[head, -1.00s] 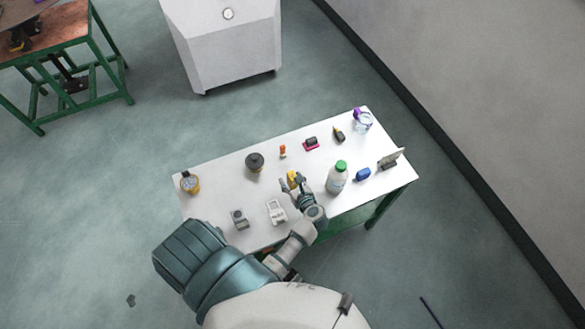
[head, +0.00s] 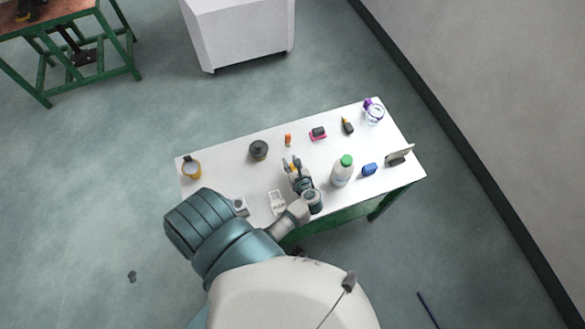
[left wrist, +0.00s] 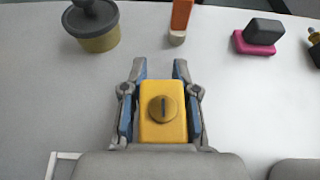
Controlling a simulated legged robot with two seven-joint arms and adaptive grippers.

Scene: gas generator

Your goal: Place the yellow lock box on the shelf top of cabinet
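The yellow lock box (left wrist: 163,130), with a round dark-gold knob on its face, is on the white table. In the left wrist view it lies between the two fingers of my left gripper (left wrist: 160,72), close to the palm. A narrow gap seems to show beside the box, so the fingers look open around it. In the head view my left gripper (head: 292,165) reaches over the middle of the table and mostly hides the box. A white cabinet-like block (head: 240,30) stands on the floor behind the table; no shelf shows in it. My right gripper is not in view.
The white table (head: 222,165) holds a dark-lidded pot (head: 258,150), an orange-and-white item (head: 288,139), a pink-and-black item (head: 318,133), a green-capped bottle (head: 342,171) just right of the gripper, and a blue item (head: 369,169). A green-framed bench (head: 88,45) stands at upper left.

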